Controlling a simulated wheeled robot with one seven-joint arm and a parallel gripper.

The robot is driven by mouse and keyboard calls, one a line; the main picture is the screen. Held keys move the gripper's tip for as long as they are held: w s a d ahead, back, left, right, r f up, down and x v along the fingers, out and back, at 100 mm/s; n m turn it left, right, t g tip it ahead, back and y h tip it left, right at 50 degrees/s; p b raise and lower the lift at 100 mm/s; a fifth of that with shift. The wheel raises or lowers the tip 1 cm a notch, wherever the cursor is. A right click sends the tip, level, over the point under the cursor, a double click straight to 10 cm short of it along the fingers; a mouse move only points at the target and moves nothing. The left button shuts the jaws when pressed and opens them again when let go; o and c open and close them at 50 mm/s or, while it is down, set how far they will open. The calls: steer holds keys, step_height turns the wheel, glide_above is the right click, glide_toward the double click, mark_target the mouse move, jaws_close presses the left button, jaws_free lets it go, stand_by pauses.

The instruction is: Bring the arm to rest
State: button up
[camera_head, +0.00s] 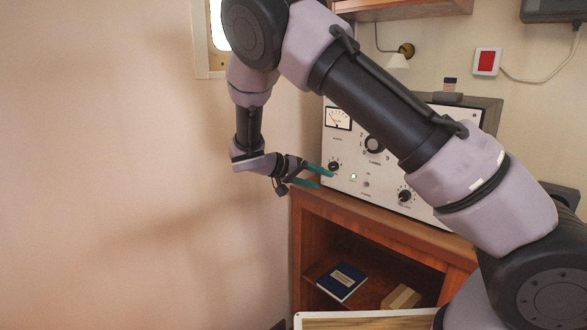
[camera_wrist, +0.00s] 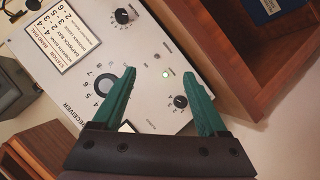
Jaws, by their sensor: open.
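My gripper (camera_head: 325,179) has teal fingers and is open in front of the left part of the white receiver panel (camera_head: 385,184). Nothing is between its fingers. My arm reaches up, over and down to it, hiding part of the panel in the head view. In the wrist view the open fingers (camera_wrist: 160,74) point at the receiver face (camera_wrist: 145,45), with a lit green lamp (camera_wrist: 166,73) and a black knob (camera_wrist: 180,101) near them. I cannot tell whether a fingertip touches the panel.
The receiver stands on a wooden cabinet (camera_head: 345,205) whose open shelf holds a blue book (camera_head: 342,281) and a tan box (camera_head: 401,298). The space before the left wall is clear.

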steer(key=s+d+r+m+g+y, duration=0.2)
steer(key=s+d+r+g+y, duration=0.2)
steer(key=s+d+r+y, duration=0.75)
steer(key=s+d+r+t+y, duration=0.1)
steer(key=s+d+r+t, duration=0.2)
steer(key=s+r, duration=0.3)
steer(key=s+d+r+t+y, duration=0.1)
steer(key=s+d+r+t, duration=0.2)
steer(key=s+r, duration=0.4)
steer(key=shift+s+d+n, duration=0.2)
steer(key=shift+s+n, duration=0.1)
steer(key=shift+s, duration=0.15)
